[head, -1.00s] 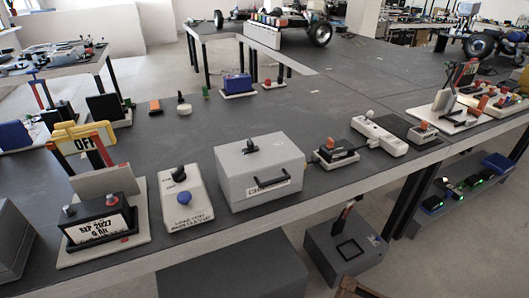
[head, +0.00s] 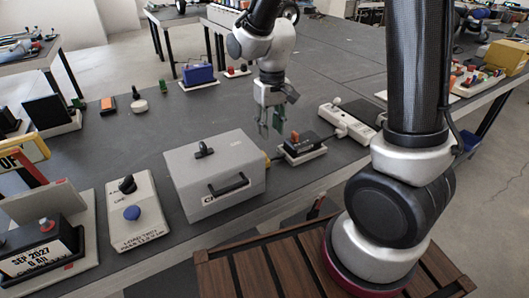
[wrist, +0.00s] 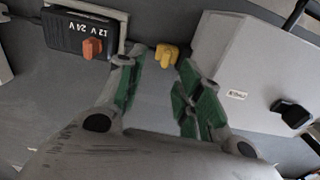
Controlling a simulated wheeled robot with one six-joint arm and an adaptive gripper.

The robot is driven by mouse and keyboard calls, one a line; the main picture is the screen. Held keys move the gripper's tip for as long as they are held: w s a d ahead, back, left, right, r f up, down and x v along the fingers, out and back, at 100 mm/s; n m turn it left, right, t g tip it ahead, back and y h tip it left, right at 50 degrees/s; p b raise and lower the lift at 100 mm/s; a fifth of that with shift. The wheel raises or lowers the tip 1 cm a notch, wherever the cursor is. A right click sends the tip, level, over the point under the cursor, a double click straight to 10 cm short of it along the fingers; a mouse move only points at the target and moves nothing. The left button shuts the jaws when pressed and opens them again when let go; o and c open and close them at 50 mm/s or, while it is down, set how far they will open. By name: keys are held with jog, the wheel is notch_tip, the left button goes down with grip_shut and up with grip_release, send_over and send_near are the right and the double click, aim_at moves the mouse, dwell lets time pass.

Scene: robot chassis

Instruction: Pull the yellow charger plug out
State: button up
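The yellow charger plug (wrist: 166,55) shows in the wrist view between the white-grey box (wrist: 240,65) and the black 12V 24V unit (wrist: 85,32), close beyond my fingertips. In the head view it is only a small, unclear yellow spot at the box's right side. My gripper (wrist: 160,68) is open, its two green-padded fingers apart and nothing between them. The plug appears in line with the gap, not touching the fingers. In the head view my gripper (head: 270,128) points down above the table, by the far right corner of the box (head: 214,178).
The black unit (head: 303,145) with an orange switch stands right of the box. A white power strip (head: 347,122) lies beyond it. A control box with a blue button (head: 132,213) stands left. The dark tabletop (head: 150,150) behind the box is mostly clear.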

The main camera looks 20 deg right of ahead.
aim_at(263, 151)
jog(key=shift+w+a+f, duration=0.3)
jog(key=shift+a+f, duration=0.2)
jog(key=shift+f, duration=0.1)
jog(key=shift+w+a+f, duration=0.3)
jog(key=shift+a+f, duration=0.15)
jog(key=shift+f, duration=0.1)
notch_tip(263, 151, down, 6)
jog(key=shift+f, duration=0.85)
grip_shut()
